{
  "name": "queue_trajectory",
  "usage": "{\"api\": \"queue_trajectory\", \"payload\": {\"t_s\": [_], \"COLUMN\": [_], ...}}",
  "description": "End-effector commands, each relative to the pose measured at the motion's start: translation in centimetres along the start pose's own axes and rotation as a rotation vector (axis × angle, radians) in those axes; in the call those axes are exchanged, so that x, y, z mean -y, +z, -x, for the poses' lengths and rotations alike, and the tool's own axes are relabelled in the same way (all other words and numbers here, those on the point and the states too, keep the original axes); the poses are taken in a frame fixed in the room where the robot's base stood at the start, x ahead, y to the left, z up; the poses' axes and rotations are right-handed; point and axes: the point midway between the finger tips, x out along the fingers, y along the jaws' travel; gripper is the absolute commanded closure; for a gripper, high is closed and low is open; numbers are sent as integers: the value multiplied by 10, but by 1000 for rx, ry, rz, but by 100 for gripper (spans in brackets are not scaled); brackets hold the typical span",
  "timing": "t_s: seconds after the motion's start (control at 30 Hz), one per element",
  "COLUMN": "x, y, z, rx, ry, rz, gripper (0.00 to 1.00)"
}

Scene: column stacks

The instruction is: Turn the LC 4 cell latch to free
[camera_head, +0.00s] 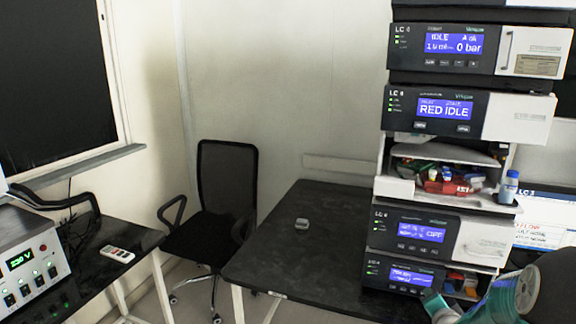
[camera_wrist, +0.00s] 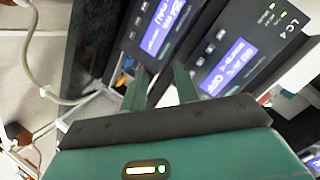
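The LC 4 stack (camera_head: 423,222) stands on the right of the head view, with dark-fronted modules and lit blue displays. Its lower modules also show tilted in the wrist view (camera_wrist: 215,35). I cannot make out the cell latch or its position in either view. My gripper (camera_wrist: 160,72) is in the wrist view, its two green fingers apart with nothing between them. They point toward the fronts of two modules with lit displays. In the head view my green arm end is at the lower right, in front of the lowest module; the fingertips are not clear there.
The black bench (camera_head: 290,255) is mostly clear left of the stack, with one small grey object (camera_head: 301,224). An office chair (camera_head: 215,220) stands left of it. An open shelf (camera_head: 445,185) holds coloured items and a blue-capped bottle (camera_head: 508,187). A pale cable (camera_wrist: 35,65) hangs in the wrist view.

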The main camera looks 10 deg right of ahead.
Motion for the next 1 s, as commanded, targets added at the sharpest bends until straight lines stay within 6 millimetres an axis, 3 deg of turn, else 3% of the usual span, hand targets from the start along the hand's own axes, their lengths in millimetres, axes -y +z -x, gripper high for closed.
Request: {"api": "queue_trajectory", "payload": {"t_s": [0.03, 0.2, 0.37, 0.5, 0.8, 1.0], "x": [24, 74, 114, 143, 175, 173], "y": [5, 26, 48, 69, 117, 142], "z": [8, 42, 88, 135, 257, 331], "rx": [25, 118, 213, 308, 564, 739], "ry": [14, 93, 144, 165, 124, 42], "rz": [74, 291, 472, 613, 891, 1041], "gripper": [70, 70, 70, 70, 70, 70]}}
